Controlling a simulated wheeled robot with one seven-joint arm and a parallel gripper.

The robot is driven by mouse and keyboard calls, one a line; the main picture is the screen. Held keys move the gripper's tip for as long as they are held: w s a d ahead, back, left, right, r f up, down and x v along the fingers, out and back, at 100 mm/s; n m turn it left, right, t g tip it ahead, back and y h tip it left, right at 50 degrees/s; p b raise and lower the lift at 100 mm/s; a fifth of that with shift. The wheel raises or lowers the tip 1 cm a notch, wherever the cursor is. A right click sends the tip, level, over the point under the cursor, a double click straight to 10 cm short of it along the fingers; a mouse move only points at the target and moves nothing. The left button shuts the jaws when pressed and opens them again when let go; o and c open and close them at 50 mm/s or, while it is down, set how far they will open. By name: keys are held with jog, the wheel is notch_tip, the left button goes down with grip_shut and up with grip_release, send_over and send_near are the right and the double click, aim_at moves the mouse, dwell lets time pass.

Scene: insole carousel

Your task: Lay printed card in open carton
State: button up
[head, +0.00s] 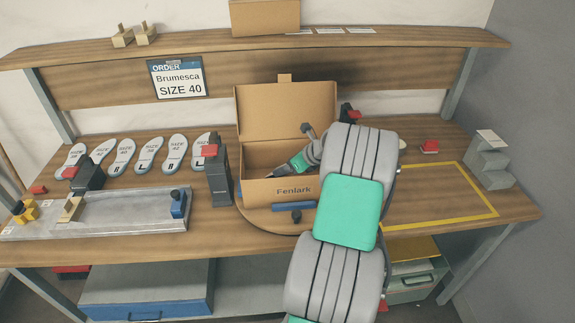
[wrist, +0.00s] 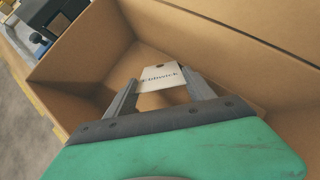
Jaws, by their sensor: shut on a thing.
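The open carton (head: 262,192), brown and marked "Fenlark", stands on a round wooden turntable (head: 262,219) with its lid raised at the back. My gripper (head: 292,170) reaches down into the carton from the right. In the wrist view, my gripper (wrist: 160,92) is shut on the printed card (wrist: 160,76), a small white card with dark lettering that reads roughly "Ebbwick". The carton walls (wrist: 85,48) surround the card and fingers. I cannot tell whether the card touches the carton floor. The card cannot be made out in the head view.
A dark upright post with a red top (head: 217,175) stands close left of the carton. Several grey insoles (head: 122,155) lie at the back left. A metal fixture plate (head: 120,213) is at the front left. A yellow-taped area (head: 440,208) on the right looks clear.

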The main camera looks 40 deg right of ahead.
jog(key=o, duration=1.5)
jog(key=b+v, duration=0.1)
jog(key=v, duration=0.6)
jog(key=shift+s+r, duration=0.3)
